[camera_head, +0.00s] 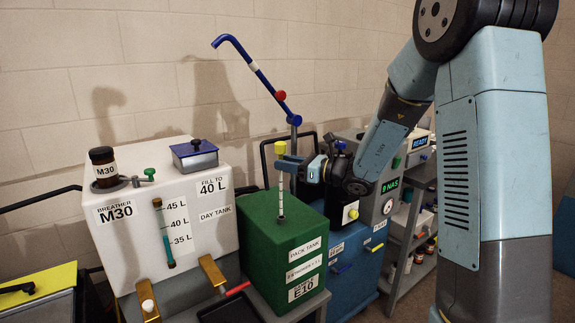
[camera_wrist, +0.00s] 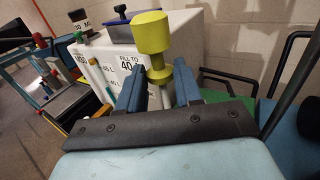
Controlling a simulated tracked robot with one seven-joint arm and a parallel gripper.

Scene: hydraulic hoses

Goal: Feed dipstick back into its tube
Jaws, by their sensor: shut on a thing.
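The dipstick has a yellow knob (camera_head: 280,147) and a pale, marked rod (camera_head: 281,186). It stands upright above the green pack tank (camera_head: 258,232). My gripper (camera_head: 287,164) reaches in from the right and is shut on the dipstick just below its knob. In the wrist view the yellow knob (camera_wrist: 151,32) rises between the two blue fingers of my gripper (camera_wrist: 160,88). The rod's lower end meets a short grey tube (camera_head: 281,217) on the tank top. I cannot tell whether the tip is inside it or just above.
A white day tank (camera_head: 165,222) with a breather bottle (camera_head: 103,165) stands to the left. A blue bent lever (camera_head: 258,75) rises behind the green tank. A blue tank (camera_head: 355,262) and a shelf of bottles (camera_head: 415,255) stand to the right.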

